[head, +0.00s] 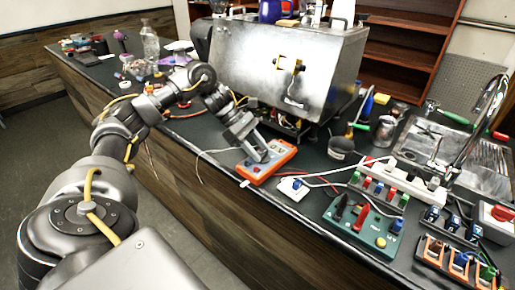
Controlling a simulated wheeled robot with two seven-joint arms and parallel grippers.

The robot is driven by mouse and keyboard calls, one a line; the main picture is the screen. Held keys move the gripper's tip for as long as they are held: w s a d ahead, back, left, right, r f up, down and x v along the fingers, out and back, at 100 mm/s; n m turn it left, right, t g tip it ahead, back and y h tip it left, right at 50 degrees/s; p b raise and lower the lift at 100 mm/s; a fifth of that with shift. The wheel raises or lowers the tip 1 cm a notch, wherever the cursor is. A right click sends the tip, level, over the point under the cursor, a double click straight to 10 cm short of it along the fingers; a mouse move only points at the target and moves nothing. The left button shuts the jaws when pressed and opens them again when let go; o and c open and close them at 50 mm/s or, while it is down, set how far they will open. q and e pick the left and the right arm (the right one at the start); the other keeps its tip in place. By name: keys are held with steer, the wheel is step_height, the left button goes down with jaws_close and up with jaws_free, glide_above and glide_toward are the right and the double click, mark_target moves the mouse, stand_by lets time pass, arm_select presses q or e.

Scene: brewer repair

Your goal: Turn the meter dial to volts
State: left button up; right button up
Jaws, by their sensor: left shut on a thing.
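The orange meter (277,165) lies on the dark counter in front of the metal brewer, near the counter's front edge. My left gripper (257,154) reaches down onto the meter's face from above. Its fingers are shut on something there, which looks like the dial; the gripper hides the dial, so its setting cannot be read. A pale wire runs from the meter's left side. My right gripper is not in the picture.
The steel brewer (285,62) stands just behind the meter. A green switch board (362,225), a white power strip (400,180) and a small white switch box (293,188) lie to the right. A sink (440,145) is at the far right. Bottles and small items crowd the left end.

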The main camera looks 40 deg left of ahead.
arm_select(q)
steer(key=o, duration=1)
steer(key=shift+a+r, duration=0.1)
steer(key=shift+a+r, duration=0.25)
steer(key=shift+r, duration=0.05)
steer(key=shift+p+v, duration=2.05)
steer(key=shift+v, duration=2.85)
steer(key=shift+s, duration=0.1)
